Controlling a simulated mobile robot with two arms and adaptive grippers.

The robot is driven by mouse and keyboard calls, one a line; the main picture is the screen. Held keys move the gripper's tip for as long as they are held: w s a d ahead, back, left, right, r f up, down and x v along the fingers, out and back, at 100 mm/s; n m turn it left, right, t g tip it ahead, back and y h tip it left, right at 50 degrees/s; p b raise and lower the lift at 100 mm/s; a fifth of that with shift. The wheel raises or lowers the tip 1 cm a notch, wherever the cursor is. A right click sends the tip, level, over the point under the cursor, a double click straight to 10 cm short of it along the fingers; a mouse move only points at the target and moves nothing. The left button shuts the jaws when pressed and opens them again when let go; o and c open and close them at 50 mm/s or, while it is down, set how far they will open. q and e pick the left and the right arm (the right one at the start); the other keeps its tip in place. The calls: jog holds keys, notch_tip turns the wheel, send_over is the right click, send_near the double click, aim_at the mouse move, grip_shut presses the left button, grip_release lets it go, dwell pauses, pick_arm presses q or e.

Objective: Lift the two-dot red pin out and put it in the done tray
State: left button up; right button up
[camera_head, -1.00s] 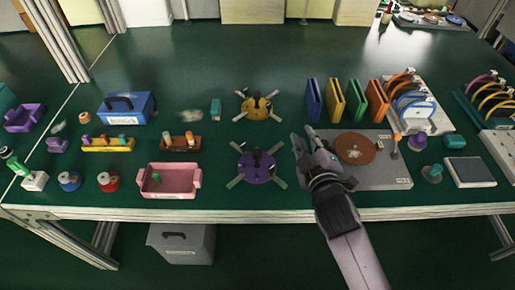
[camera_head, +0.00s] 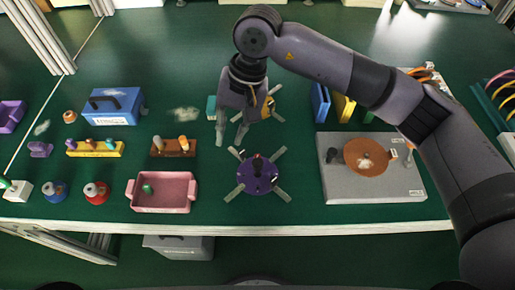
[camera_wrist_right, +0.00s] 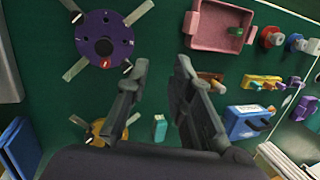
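A purple round fixture (camera_head: 258,179) with several flat grey arms sits in the middle of the bench, and it also shows in the right wrist view (camera_wrist_right: 93,36). My right gripper (camera_head: 232,138) is open and empty, pointing down above the bench between the brown pin block and the purple fixture. Its two spread fingers also show in the right wrist view (camera_wrist_right: 160,95). A pink tray (camera_head: 163,208) stands to the left with a green pin (camera_head: 148,189) in it. My left gripper is out of view.
A yellow round fixture (camera_head: 269,104) is partly hidden behind my right gripper. A brown block (camera_head: 172,152) and a yellow block (camera_head: 95,153) hold pins. A blue box (camera_head: 114,108) stands at the back left. A grey plate with a copper disc (camera_head: 366,157) lies right.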

jog(key=w+d+t+h, duration=0.2)
jog(key=w+d+h, duration=0.15)
jog(key=d, duration=0.25)
jog(key=p, duration=0.3)
send_over(258, 155)
jog(key=shift+n+y, duration=0.25)
jog(key=shift+n, duration=0.15)
jog(key=f, duration=1)
jog(key=shift+s+f, duration=0.15)
jog(key=shift+s, duration=0.1)
notch_tip(258, 155, down, 5)
jog(key=shift+f+p, duration=0.15)
jog(key=shift+p, duration=0.8)
jog(key=shift+f, duration=0.35)
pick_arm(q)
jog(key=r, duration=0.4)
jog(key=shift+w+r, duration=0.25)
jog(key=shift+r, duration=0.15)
pick_arm(e)
jog(key=shift+c, duration=0.2)
grip_shut()
jog(key=shift+w+r, duration=0.1)
